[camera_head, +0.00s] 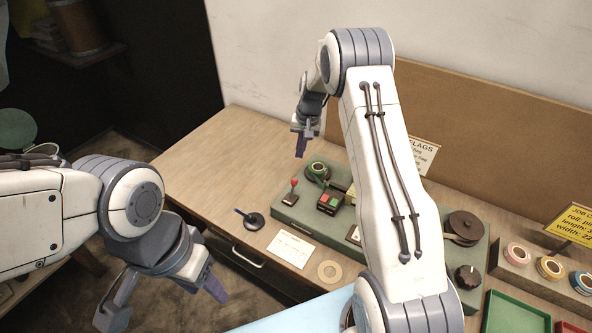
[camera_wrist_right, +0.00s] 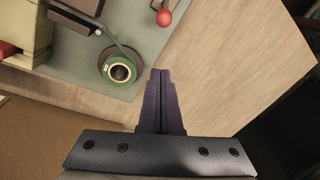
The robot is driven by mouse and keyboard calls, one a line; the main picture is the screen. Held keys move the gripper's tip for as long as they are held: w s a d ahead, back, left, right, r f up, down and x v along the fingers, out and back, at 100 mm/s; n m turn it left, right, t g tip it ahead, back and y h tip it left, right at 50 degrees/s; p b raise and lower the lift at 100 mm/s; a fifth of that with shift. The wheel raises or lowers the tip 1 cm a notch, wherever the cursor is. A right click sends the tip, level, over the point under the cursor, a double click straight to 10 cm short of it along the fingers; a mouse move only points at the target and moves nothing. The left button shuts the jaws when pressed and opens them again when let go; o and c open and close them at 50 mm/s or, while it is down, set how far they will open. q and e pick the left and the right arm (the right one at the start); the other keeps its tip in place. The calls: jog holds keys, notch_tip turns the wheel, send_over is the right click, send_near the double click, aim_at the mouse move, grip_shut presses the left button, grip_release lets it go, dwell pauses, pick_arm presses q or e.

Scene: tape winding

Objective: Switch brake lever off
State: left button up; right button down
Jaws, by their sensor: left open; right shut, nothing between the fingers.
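A lever with a red ball knob (camera_head: 293,184) stands at the left end of the green machine base (camera_head: 285,211). Its red knob (camera_wrist_right: 164,18) is also in the right wrist view, beyond the fingertips. My right gripper (camera_head: 300,148) is shut and empty, above the table behind the lever; its closed fingers (camera_wrist_right: 160,78) show in the wrist view, apart from the knob. My left gripper (camera_head: 165,300) is open and empty at the lower left, off the table's front edge.
A green tape roll (camera_head: 317,172) sits on the base beside the red knob, also close to my right fingers in the wrist view (camera_wrist_right: 118,71). The table's left part (camera_head: 215,150) is clear.

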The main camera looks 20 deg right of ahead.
aim_at(293, 189)
jog(key=f+p, duration=0.1)
jog(key=f, duration=0.3)
jog(key=a+f+p, duration=0.1)
jog(key=f, duration=0.2)
jog(key=shift+w+p, duration=0.3)
jog(key=shift+p, duration=0.05)
jog(key=s+p, duration=0.1)
jog(key=s+a+r+p, duration=0.1)
jog(key=shift+s+a+r, duration=0.1)
jog(key=shift+s+r, duration=0.05)
jog(key=shift+s, duration=0.2)
jog(key=shift+s+a+p, duration=0.1)
jog(key=shift+s+p, duration=0.2)
